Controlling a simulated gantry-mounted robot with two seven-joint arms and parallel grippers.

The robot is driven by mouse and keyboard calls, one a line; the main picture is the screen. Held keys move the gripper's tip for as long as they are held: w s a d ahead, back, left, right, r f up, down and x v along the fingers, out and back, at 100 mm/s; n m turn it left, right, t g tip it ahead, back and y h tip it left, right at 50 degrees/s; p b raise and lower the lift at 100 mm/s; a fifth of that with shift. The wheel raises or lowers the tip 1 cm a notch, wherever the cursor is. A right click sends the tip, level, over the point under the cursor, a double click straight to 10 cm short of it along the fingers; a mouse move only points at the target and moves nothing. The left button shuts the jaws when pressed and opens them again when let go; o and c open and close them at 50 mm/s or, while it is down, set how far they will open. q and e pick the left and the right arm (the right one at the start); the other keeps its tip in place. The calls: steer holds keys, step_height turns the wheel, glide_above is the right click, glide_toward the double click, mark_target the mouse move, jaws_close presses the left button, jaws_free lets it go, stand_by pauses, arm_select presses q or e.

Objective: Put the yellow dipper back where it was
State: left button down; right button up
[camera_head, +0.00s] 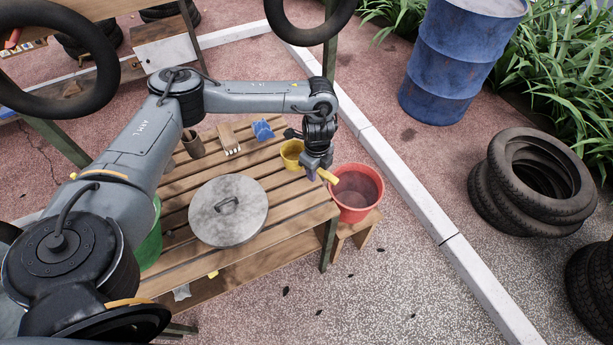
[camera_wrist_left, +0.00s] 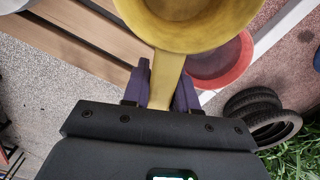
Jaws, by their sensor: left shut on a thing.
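The yellow dipper has its round cup (camera_head: 291,155) over the far right part of the slatted wooden table (camera_head: 285,222) in the head view. Its handle end sticks out toward the red bucket. My left gripper (camera_head: 318,163) is shut on the handle. In the left wrist view, the two dark fingers (camera_wrist_left: 161,88) pinch the flat yellow handle (camera_wrist_left: 167,75), with the dipper cup (camera_wrist_left: 190,22) beyond them. I cannot tell whether the cup touches the table. My right gripper is not in view.
A red bucket (camera_head: 356,205) stands right of the table. A round metal lid (camera_head: 228,212) lies on the table, and a green bucket (camera_head: 150,245) is partly hidden by my arm. A brush (camera_head: 229,139), blue cloth (camera_head: 263,130) and brown cup (camera_head: 193,144) sit at the back.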

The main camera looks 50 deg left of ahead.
mark_target(307, 181)
arm_select(q)
steer(key=a, duration=0.1)
steer(key=a+f, duration=0.2)
steer(key=shift+s+a, duration=0.15)
steer(key=shift+s, duration=0.1)
steer(key=shift+f+b, duration=0.6)
steer(key=shift+f, duration=1.45)
steer(key=shift+f, duration=0.1)
steer(key=c, duration=0.9)
jaws_free()
